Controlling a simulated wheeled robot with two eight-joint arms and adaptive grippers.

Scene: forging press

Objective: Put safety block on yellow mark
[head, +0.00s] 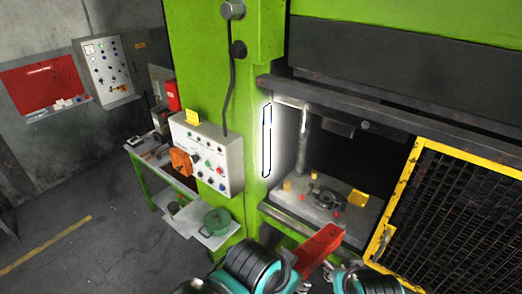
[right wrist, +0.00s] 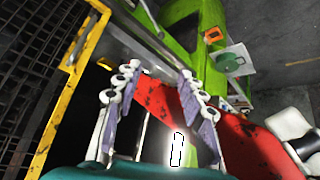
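The red safety block (head: 318,250) shows in the head view as a long bar tilted up to the right, in front of the press opening. My left gripper (head: 283,272) is at its lower left end; its fingers are hidden, so its hold cannot be told. My right gripper (right wrist: 160,90) has its two fingers spread apart. In the right wrist view the red block (right wrist: 245,135) runs across behind the right-hand finger, and its end shows between the fingers. A yellow mark (head: 360,198) lies on the right part of the grey press bed (head: 308,207).
A round dark fitting (head: 327,197), a small yellow piece (head: 287,184) and small red pieces are on the bed. A yellow-framed mesh gate (head: 455,210) stands right of the opening. A control box (head: 207,155) and a side bench (head: 160,175) stand left.

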